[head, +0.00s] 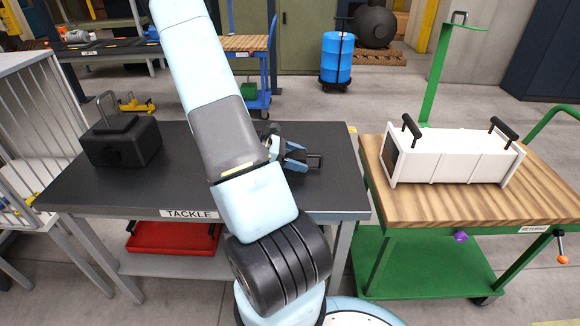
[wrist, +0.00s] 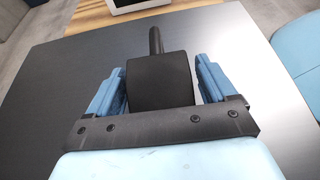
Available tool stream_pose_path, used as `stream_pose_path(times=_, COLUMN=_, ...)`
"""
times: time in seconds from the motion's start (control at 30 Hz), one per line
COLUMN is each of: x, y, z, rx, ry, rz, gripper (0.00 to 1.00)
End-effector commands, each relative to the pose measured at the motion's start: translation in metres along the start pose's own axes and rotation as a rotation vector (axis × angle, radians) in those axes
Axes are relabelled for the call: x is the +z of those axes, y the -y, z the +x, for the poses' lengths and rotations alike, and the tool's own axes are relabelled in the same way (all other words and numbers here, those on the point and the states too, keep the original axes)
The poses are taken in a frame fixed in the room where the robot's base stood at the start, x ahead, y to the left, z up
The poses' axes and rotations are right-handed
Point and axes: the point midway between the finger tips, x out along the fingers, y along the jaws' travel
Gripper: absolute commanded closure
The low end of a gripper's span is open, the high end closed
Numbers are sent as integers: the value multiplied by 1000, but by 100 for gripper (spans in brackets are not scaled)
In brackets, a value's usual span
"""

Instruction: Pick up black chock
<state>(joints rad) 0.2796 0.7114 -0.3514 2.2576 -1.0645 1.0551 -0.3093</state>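In the wrist view a black block with a dark bar handle (wrist: 158,82), which looks like the black chock, sits between my gripper's fingers (wrist: 160,78). Its handle points away from the wrist. The blue fingers stand one on each side, with what look like narrow gaps to the block; no firm contact shows. In the head view my gripper (head: 298,155) is low over the right part of the dark table, and the arm hides much of that spot. A larger black block with a grey loop handle (head: 120,142) stands apart at the table's left end.
The dark TACKLE table (head: 190,195) is clear between the left block and my arm. A wood-topped green cart (head: 430,203) on the right carries a white case with black handles (head: 455,155). A red tray (head: 172,236) lies on the shelf below.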

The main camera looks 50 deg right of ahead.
Motion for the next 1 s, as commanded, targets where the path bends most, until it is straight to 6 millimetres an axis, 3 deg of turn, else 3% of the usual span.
stream_pose_path(times=0.07, x=0, y=0, z=0, rx=0, ry=0, rz=0, gripper=24)
stream_pose_path(times=0.7, x=0, y=0, z=0, rx=-1, ry=0, rz=0, gripper=85)
stream_pose_path(times=1.0, x=2, y=0, z=-1, rx=0, ry=0, rz=1, gripper=87)
